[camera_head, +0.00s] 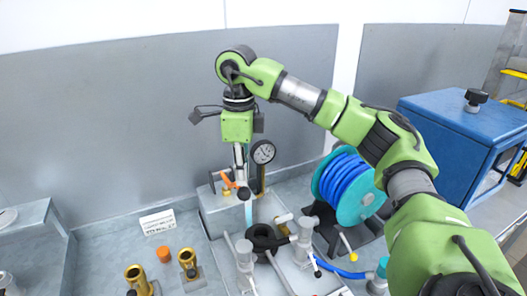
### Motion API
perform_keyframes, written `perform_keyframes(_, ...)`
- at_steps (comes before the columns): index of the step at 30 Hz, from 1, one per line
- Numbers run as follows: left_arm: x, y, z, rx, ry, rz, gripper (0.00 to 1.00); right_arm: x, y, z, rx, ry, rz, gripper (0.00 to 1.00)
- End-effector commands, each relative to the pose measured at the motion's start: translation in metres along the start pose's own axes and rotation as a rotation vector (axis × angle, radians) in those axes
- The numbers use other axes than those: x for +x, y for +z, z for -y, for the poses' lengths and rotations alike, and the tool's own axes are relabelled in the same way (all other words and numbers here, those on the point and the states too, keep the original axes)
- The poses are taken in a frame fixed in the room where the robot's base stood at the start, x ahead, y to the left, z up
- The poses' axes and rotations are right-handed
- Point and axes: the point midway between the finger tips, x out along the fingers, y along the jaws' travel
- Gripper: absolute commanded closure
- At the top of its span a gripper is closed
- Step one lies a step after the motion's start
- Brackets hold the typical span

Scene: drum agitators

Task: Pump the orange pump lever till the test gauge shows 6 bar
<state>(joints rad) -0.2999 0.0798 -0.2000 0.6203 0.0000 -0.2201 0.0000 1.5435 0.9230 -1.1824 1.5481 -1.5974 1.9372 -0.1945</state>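The orange pump lever (228,181) shows as a short orange piece at the top of a grey pump box (212,205) against the back wall. My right gripper (240,172) points down from above, with its tips right beside the lever. Whether it touches or grips the lever is too small to tell. The round test gauge (264,152) has a white face and dark rim and stands just right of the gripper. Its needle is too small to read. My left gripper is not in view.
A teal reel with blue hose (350,185) stands right of the pump. In front are grey fittings and a black ring (264,240). Brass parts (138,278), an orange cap (164,254) and a white sign (157,222) sit at left. A blue cabinet (455,135) stands right.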

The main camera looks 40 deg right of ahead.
Motion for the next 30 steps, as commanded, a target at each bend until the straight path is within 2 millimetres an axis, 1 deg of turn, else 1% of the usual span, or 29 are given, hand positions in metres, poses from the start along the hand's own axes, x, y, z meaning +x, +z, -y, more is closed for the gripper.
perform_keyframes(16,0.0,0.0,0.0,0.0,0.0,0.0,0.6,0.0,0.0,0.0,0.0,0.0,0.0,0.9)
perform_keyframes(18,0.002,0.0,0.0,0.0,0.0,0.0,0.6,0.002,0.0,0.0,0.0,0.0,0.0,0.9)
perform_keyframes(20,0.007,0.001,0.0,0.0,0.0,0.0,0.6,0.009,-0.001,-0.001,0.0,0.001,-0.001,0.9)
perform_keyframes(30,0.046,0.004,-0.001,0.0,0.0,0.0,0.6,0.068,-0.003,-0.004,0.0,0.002,-0.003,0.9)
